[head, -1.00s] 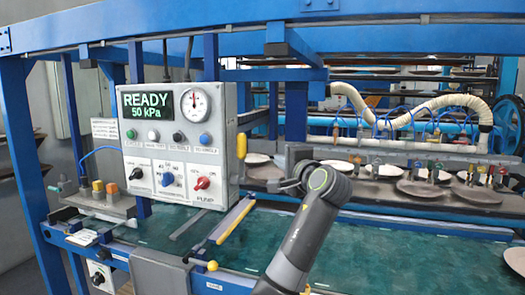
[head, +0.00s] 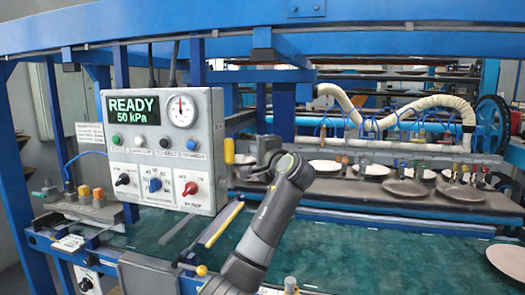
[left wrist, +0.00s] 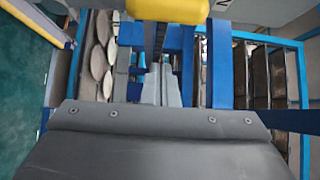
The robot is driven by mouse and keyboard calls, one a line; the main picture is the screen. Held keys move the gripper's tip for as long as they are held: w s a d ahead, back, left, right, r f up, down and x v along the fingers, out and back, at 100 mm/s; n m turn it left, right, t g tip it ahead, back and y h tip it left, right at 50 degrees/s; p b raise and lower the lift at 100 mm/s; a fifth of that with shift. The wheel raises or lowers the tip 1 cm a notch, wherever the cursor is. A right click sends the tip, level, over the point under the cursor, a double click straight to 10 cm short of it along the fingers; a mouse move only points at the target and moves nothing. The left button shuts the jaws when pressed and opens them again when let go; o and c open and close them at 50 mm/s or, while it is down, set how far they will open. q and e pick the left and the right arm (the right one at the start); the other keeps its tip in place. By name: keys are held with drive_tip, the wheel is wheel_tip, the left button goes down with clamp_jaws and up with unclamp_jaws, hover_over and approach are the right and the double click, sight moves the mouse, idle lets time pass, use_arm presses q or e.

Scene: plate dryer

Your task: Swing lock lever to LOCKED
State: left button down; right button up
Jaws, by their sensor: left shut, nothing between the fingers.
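A yellow upright handle (head: 229,150), which looks like the lock lever's grip, stands at the right side of the grey control box (head: 165,155). In the left wrist view a yellow block (left wrist: 168,10) fills the top edge, just beyond my fingers; it is likely the same handle. My left gripper (head: 245,172) is just right of and below the handle in the head view, small and partly hidden by my own wrist. In the left wrist view my left gripper (left wrist: 162,75) has its fingers together, empty, apart from the yellow block. No LOCKED marking is readable.
The control box screen (head: 134,110) reads READY 50 kPa. A yellow-edged bar (head: 222,224) and a yellow ball knob (head: 201,270) are below the box. Plates (head: 405,187) lie on the rack at the right. The green bed (head: 350,240) is mostly clear.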

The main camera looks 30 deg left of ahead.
use_arm(q)
drive_tip(key=s+a+p, duration=0.1)
drive_tip(key=s+a, duration=0.1)
drive_tip(key=a, duration=0.1)
drive_tip(key=shift+s, duration=0.3)
idle(0.5)
drive_tip(key=shift+s+d+n+y+b, duration=0.15)
drive_tip(key=shift+s+n+y+b, duration=0.15)
drive_tip(key=shift+b, duration=0.05)
